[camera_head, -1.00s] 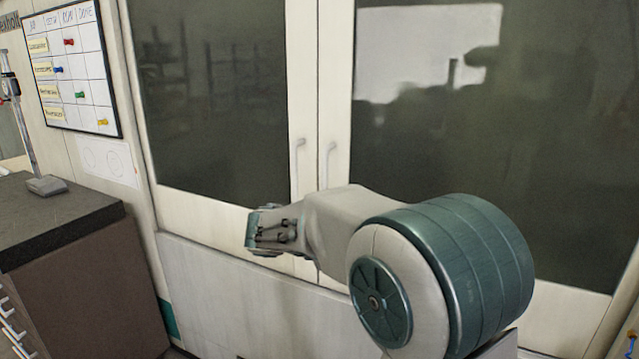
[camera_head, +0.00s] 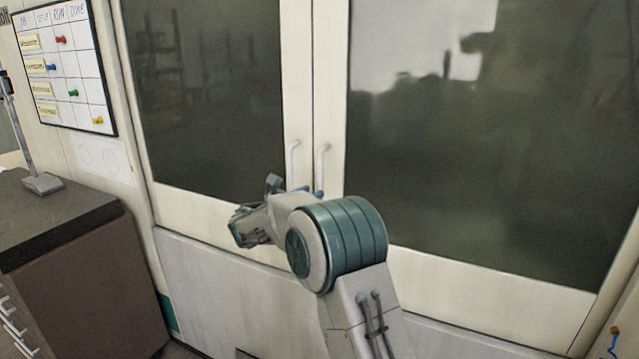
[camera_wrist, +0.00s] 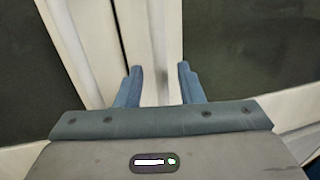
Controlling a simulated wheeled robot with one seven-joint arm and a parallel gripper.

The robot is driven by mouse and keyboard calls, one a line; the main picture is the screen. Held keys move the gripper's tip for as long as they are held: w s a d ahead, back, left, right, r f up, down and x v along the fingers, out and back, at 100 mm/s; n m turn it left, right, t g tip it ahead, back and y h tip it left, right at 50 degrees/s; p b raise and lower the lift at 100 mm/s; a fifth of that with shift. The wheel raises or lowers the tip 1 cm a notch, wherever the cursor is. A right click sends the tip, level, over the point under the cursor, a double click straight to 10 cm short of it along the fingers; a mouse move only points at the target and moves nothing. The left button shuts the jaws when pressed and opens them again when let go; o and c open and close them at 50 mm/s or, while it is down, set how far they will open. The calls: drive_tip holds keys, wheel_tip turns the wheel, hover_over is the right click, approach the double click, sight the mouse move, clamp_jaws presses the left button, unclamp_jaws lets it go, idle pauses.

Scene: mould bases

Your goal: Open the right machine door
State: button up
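The right machine door (camera_head: 329,90) is shut, with a pale frame and a large dark window. Its pale vertical handle (camera_head: 322,165) stands near the door's left edge, beside the left door's handle (camera_head: 293,158). My gripper (camera_head: 312,192) is at the lower end of the right handle, its blue fingertips partly hidden by my wrist. In the wrist view, the two fingers (camera_wrist: 160,82) are apart and point at the pale right door frame. A pale upright bar, seemingly the handle, shows between them. I cannot tell whether either finger touches it.
The left door (camera_head: 215,100) is shut too, and a dark seam parts the doors. A dark-topped counter (camera_head: 70,225) stands at the left. A whiteboard (camera_head: 62,70) with coloured pins hangs above it. A pale panel (camera_head: 220,290) lies below the doors.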

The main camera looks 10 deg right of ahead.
sight(318, 189)
drive_tip(key=p+x, duration=0.1)
drive_tip(key=x, duration=0.4)
clamp_jaws()
drive_tip(key=shift+s+f, duration=0.1)
